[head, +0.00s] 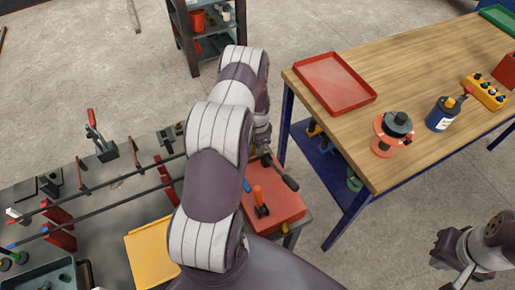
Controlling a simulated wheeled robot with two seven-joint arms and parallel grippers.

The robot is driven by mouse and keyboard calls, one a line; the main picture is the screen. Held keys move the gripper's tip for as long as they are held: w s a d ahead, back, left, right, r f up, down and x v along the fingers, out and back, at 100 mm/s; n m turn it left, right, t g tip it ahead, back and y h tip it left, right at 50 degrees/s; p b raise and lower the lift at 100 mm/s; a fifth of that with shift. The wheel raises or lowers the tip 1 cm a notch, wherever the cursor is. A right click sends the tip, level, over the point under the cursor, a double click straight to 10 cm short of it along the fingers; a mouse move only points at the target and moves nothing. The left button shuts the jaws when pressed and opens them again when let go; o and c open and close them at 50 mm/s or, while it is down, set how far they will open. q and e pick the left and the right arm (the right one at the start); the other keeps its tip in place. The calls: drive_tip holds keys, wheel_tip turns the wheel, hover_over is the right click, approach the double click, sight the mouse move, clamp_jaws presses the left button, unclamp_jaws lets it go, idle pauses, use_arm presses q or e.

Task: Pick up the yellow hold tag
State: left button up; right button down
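I cannot make out a yellow hold tag for sure. A flat yellow piece, like a tray or panel (148,258), lies at the lower left, its right side hidden behind my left arm. My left gripper (264,150) is above the back of a red tool-topped surface (286,196), mostly hidden by its own arm, so its fingers are unclear. My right gripper (446,262) is at the lower right over the floor, apart from the wooden table. Its dark fingers show, but their opening is unclear.
The wooden table (425,75) holds a red tray (335,83), an orange spool (392,135), a blue can (441,115) and a yellow button box (486,92). Long rebars (110,205) cross the grey bench at left. A shelf (205,30) stands behind. Floor between is clear.

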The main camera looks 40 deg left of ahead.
use_arm(q)
clamp_jaws()
